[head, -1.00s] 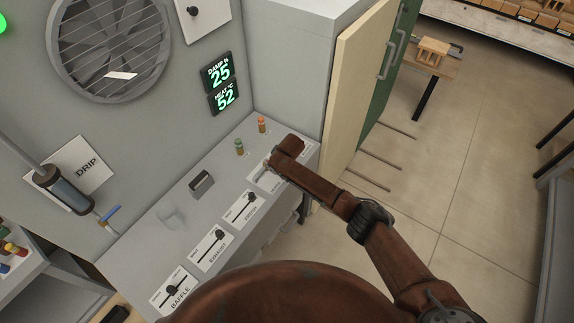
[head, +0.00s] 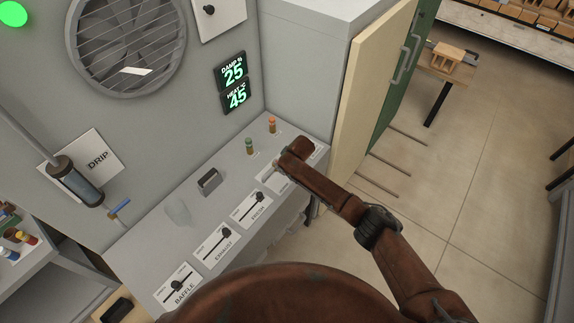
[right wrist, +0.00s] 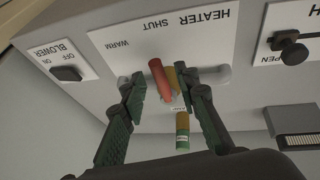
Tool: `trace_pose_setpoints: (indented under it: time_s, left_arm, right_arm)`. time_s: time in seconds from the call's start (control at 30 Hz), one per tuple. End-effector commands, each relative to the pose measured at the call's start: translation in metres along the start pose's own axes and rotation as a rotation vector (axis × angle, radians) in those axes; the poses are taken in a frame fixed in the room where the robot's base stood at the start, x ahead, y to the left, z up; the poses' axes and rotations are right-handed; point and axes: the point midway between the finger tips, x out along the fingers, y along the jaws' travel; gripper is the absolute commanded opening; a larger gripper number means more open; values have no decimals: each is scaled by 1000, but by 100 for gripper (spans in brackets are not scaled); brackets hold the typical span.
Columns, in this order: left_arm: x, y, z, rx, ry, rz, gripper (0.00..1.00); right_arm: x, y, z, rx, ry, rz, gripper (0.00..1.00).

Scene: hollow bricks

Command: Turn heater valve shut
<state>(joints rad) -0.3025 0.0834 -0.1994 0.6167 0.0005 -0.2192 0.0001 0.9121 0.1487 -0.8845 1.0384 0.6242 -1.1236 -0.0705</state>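The heater plate (right wrist: 150,35) shows upside down in the right wrist view, marked HEATER, SHUT and WARM. On it is a valve with a red handle (right wrist: 158,78), a brass-coloured part beside it and grey pipe ends at both sides. My right gripper (right wrist: 161,88) has its fingers apart, one on each side of the red handle. I see gaps between handle and fingers. In the head view my right gripper (head: 285,160) is over the far end of the sloping panel and hides the valve. My left gripper is not in view.
The display (head: 236,96) reads HEAT 45 and DAMP 25. Green (head: 249,146) and orange (head: 272,124) pegs stand behind the gripper. Baffle, exhaust and another slider (head: 254,205) line the panel. A blower switch (right wrist: 66,72) is close by. A cabinet door (head: 370,75) stands at right.

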Motion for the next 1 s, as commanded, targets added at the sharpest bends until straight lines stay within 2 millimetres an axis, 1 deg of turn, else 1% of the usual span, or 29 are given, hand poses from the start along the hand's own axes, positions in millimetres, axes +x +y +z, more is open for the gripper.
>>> trace_pose_setpoints:
  time_s: [0.13,0.23,0.6,0.7,0.83,1.0]
  left_arm:
    - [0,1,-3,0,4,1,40]
    - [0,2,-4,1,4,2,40]
    - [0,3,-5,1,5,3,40]
    - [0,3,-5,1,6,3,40]
    - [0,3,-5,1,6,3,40]
    - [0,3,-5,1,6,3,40]
  right_arm:
    - [-10,0,0,0,1,-1,29]
    - [-24,0,0,0,3,0,29]
    - [-95,0,-1,-1,3,1,29]
    - [-108,0,-1,-1,3,0,29]
    - [-117,0,0,0,1,0,29]
    - [-119,0,0,0,1,0,29]
